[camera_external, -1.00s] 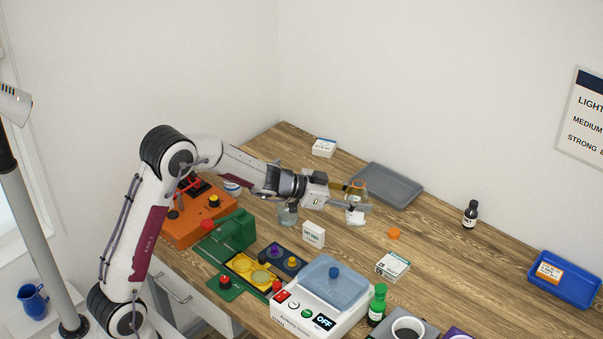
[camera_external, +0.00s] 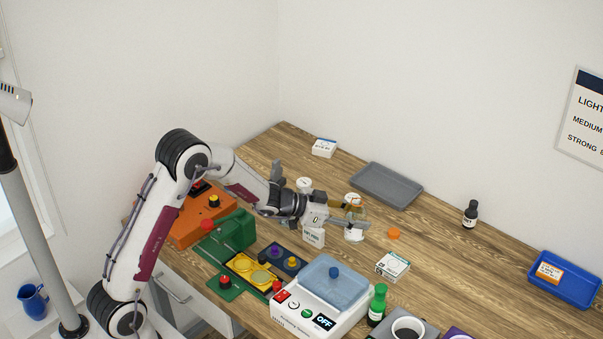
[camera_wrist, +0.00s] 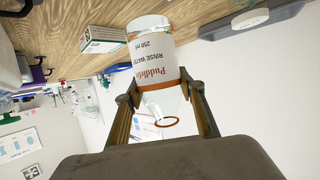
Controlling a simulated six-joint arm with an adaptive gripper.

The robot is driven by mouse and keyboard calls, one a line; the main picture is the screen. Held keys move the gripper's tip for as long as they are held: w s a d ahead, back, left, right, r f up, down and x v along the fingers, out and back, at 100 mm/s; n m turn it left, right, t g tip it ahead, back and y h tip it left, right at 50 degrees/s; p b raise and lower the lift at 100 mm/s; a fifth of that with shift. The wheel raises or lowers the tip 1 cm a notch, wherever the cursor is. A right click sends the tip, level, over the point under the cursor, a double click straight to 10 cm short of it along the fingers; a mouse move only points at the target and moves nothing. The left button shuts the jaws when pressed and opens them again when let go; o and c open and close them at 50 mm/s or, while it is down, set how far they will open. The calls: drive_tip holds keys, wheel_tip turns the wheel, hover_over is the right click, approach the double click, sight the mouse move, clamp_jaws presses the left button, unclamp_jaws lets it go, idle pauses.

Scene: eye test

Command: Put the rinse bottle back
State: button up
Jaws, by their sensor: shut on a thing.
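The rinse bottle (camera_wrist: 152,55) is clear, with a white label reading "RINSE WATER 250 ml" and an orange band at its shoulder. In the wrist view my gripper (camera_wrist: 160,88) has one finger on each side of it, shut on it near the band. Its narrowing neck with an orange ring points toward the wrist.
A grey tray (camera_external: 387,186) lies behind the bottle. An orange piece (camera_external: 393,234) and a white-green box (camera_external: 393,266) are to its right. A white-lidded jar (camera_external: 304,184) stands behind my arm.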

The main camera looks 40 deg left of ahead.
drive_tip(key=shift+f, duration=1.85)
drive_tip(key=shift+f, duration=0.1)
drive_tip(key=o, duration=1.2)
drive_tip(key=shift+v, duration=6.05)
